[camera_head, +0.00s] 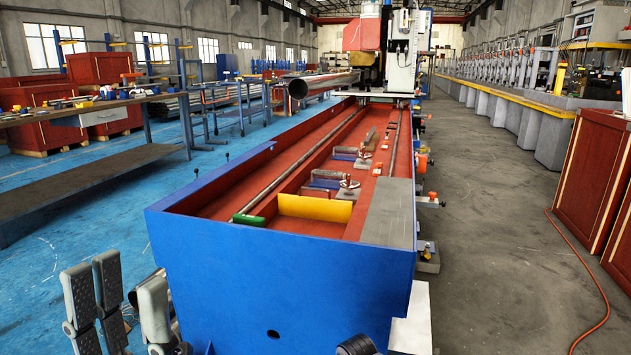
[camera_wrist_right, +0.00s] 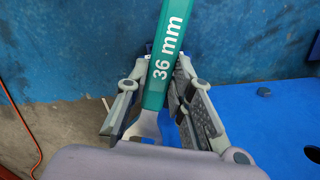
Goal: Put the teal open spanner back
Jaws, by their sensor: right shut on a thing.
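The teal open spanner (camera_wrist_right: 168,45), marked "36 mm", is in the right wrist view. Its teal handle runs up out of the top of the picture, and a bare metal part shows low, near the palm. My right gripper (camera_wrist_right: 158,78) is shut on it, with fingers on both sides of the handle. The spanner's far end is out of the picture. I cannot make out the spanner in the head view. My left gripper (camera_head: 122,298) is at the bottom left of the head view, fingers up and apart, with nothing seen between them, left of the blue machine bed.
The long blue machine bed (camera_head: 270,275) with a red inside fills the middle. A workbench (camera_head: 103,115) with tools stands at the left. Red crates (camera_head: 590,170) and an orange hose (camera_head: 590,275) are at the right, beside open concrete floor.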

